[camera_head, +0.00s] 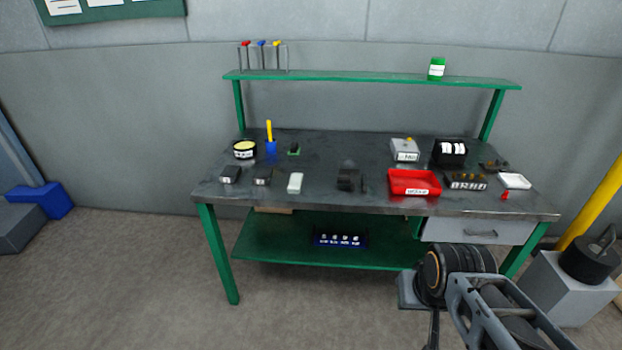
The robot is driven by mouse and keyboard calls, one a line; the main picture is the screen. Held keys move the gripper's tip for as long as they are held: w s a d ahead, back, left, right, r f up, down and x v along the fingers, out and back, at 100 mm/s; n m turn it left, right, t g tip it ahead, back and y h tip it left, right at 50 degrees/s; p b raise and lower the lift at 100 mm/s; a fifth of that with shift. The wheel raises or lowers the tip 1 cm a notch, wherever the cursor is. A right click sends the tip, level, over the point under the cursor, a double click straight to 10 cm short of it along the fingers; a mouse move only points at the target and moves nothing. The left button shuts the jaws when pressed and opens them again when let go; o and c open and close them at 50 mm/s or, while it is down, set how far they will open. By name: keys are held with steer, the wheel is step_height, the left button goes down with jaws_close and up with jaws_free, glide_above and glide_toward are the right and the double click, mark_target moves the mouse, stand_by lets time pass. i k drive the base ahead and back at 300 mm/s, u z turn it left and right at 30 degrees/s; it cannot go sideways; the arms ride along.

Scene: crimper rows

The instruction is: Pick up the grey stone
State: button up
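No single thing is plainly the grey stone at this size. A pale grey-white block (295,183) lies near the front edge of the workbench (325,198), left of centre. Two small dark blocks with greyer tops, a left one (230,174) and a right one (263,177), lie to its left. Any of these blocks could be the stone; I cannot tell which. My arm shows at the lower right, in front of the bench and apart from these blocks. My gripper (408,290) seems to be at the arm's left end, but its fingers cannot be made out.
A dark device (349,177) and a red tray (414,183) stand right of the pale block. A round tin (244,149) and a blue cup (271,147) stand behind the dark blocks. A green shelf (370,77) spans the back. Floor in front is clear at left.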

mark_target(294, 185)
steer(key=u, duration=0.55)
steer(key=i, duration=1.15)
steer(key=u, duration=0.45)
steer(key=i, duration=0.5)
